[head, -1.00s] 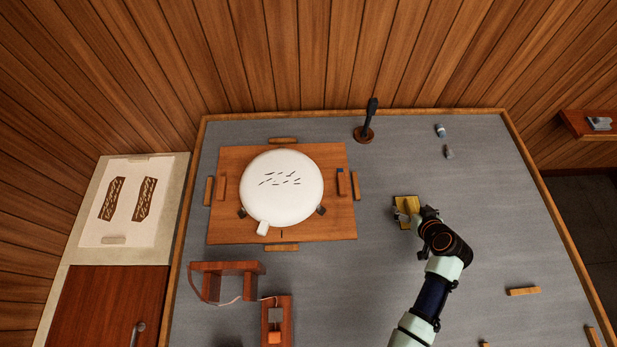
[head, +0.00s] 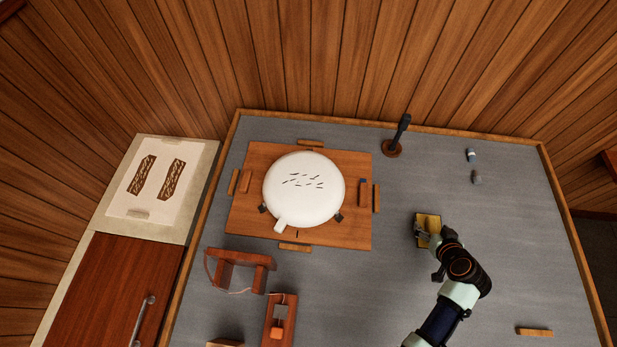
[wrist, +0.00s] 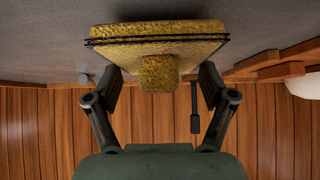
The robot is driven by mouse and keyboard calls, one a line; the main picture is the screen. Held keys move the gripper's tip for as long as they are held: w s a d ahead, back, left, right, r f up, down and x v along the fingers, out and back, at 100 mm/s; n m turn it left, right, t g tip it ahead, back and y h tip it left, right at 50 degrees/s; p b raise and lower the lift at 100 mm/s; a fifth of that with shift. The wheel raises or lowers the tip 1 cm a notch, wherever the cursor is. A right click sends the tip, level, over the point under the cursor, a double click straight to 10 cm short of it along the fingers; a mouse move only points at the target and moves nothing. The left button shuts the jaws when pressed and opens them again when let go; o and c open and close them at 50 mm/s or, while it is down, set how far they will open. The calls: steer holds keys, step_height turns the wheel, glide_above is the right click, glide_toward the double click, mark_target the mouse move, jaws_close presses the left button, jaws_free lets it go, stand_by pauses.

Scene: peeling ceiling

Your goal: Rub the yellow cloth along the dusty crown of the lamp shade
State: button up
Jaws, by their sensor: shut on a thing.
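The lamp shade (head: 322,201) is white and round, with several short dark marks on its crown (head: 302,180). It sits on a wooden board (head: 350,228); its edge also shows at the right of the wrist view (wrist: 307,85). The yellow cloth (head: 429,218) is a square pad to the right of the board. In the wrist view the cloth (wrist: 200,48) is banded with dark cord and has a yellow knob. My gripper (wrist: 160,76) is shut on this knob. In the head view my gripper (head: 431,236) partly covers the cloth. Whether the cloth touches the grey tabletop is unclear.
Wooden blocks (head: 295,247) surround the board. A dark upright handle (head: 400,130) on a round base stands behind, between shade and cloth. A red-brown wooden stand (head: 240,257) with a cord is front left. Two small pieces (head: 471,155) lie back right. Grey tabletop between board and cloth is clear.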

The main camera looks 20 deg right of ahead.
steer(key=shift+r+p, duration=1.6)
steer(key=shift+r, duration=0.6)
